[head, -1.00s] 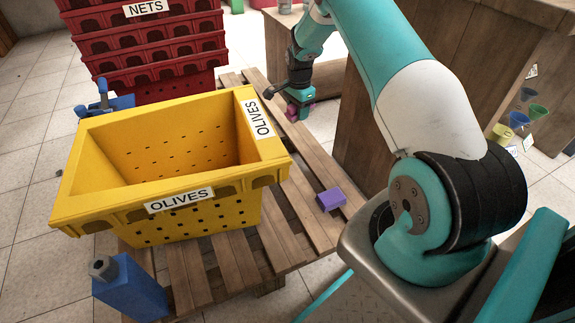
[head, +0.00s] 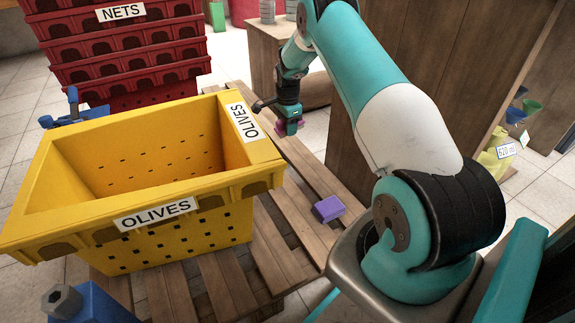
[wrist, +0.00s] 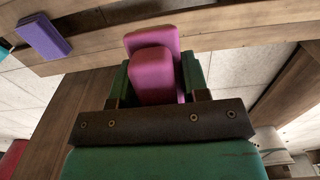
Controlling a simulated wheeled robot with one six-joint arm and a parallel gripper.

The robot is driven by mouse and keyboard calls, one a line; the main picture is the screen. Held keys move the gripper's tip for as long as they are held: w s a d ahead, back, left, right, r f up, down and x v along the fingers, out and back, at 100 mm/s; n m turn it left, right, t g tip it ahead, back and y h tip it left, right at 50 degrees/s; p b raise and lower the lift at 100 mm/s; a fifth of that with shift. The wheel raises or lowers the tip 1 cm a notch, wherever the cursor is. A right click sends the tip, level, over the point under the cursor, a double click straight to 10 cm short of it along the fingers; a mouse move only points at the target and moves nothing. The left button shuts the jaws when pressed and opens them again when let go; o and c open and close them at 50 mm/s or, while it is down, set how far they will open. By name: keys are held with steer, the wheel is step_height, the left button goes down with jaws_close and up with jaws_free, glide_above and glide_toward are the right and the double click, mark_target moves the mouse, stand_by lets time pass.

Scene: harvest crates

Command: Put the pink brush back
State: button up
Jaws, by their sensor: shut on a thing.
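My gripper (head: 289,127) hangs above the far right part of the wooden pallet, just right of the yellow crate. It is shut on the pink brush (wrist: 154,72), which sits between the green fingers in the wrist view. In the head view only small pink edges of the brush show beside the fingers.
The yellow OLIVES crate (head: 60,232) stands on the pallet (head: 270,235) and looks empty. A purple block (head: 328,208) lies on the pallet's right side; it also shows in the wrist view (wrist: 43,37). Red NETS crates (head: 125,75) are stacked behind. A blue container (head: 92,303) stands at the front left.

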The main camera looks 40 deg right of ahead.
mark_target(288, 165)
step_height(288, 165, down, 14)
steer(key=b, duration=0.6)
steer(key=shift+f, duration=0.15)
steer(key=o, duration=1.2)
steer(key=shift+f+b, duration=0.1)
steer(key=shift+b, duration=0.35)
